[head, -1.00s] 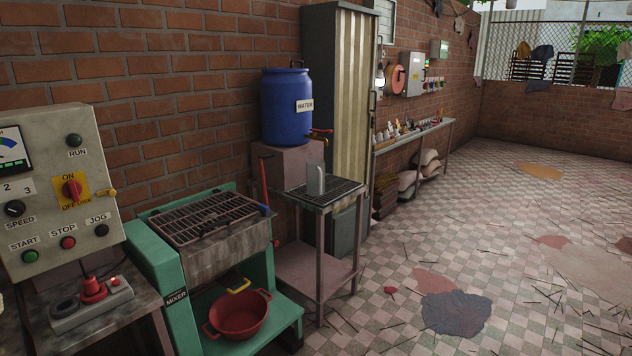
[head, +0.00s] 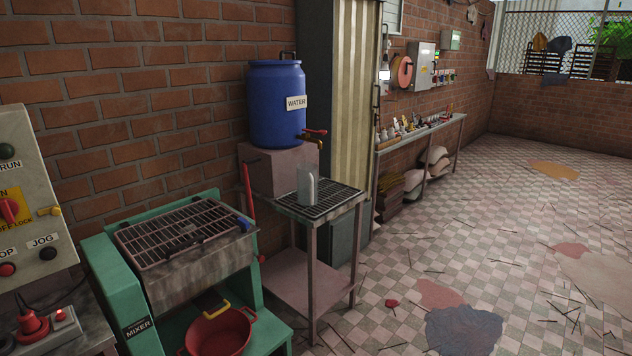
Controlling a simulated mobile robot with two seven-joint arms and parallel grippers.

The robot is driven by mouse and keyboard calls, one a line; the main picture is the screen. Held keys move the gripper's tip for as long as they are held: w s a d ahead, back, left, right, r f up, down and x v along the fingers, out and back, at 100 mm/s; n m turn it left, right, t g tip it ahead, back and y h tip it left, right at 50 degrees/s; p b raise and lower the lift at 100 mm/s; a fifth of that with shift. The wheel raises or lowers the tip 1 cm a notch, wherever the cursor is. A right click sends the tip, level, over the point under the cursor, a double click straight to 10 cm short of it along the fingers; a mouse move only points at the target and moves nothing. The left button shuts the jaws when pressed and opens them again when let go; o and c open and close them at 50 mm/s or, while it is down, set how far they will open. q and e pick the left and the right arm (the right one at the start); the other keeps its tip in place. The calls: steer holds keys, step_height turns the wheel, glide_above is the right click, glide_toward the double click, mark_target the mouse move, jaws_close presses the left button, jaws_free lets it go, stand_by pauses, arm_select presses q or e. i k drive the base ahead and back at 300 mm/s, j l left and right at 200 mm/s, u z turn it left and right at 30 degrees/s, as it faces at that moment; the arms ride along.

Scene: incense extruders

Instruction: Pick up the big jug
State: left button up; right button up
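A grey-white jug with a side handle (head: 307,187) stands upright on the grated top of a small metal stand (head: 330,200). It is below and in front of the tap of a blue barrel (head: 277,104) labelled WATER. It is the only jug I can make out. Neither of my grippers shows in the head view.
A green mixer (head: 185,255) with a grate stands left of the stand, with a red basin (head: 218,332) under it. A control panel (head: 30,195) is at the left edge. Tiled floor (head: 400,265) lies open to the right, with scattered sticks and stains.

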mark_target(307, 172)
steer(key=i+l, duration=0.25)
steer(key=i, duration=0.2)
steer(key=i+l, duration=0.25)
steer(key=i, duration=0.2)
steer(key=i+l, duration=0.25)
steer(key=i, duration=0.15)
steer(key=i+l, duration=0.25)
steer(key=i, duration=0.2)
steer(key=i+l, duration=0.25)
steer(key=i, duration=0.2)
